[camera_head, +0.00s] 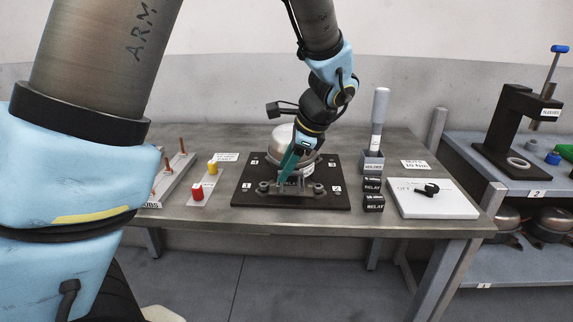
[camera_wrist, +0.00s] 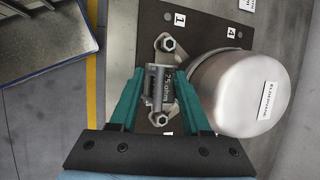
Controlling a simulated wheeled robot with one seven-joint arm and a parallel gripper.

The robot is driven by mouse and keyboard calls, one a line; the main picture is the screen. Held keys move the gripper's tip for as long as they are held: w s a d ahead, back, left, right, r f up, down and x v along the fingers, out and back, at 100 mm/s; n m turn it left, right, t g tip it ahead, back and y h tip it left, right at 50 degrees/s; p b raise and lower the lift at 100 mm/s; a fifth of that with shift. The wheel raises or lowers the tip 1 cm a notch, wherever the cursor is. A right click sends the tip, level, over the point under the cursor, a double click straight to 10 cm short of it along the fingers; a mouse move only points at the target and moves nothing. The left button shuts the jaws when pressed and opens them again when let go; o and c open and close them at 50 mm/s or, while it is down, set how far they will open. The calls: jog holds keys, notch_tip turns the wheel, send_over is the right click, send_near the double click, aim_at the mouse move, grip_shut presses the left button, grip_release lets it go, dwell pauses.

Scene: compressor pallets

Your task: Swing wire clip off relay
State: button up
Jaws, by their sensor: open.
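The compressor stands on a dark numbered plate (camera_head: 243,196) on the grey bench (camera_head: 220,218). Red and yellow parts stand left.

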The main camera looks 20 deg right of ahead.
grip_shut()
dwell(0.3)
dwell(0.3)
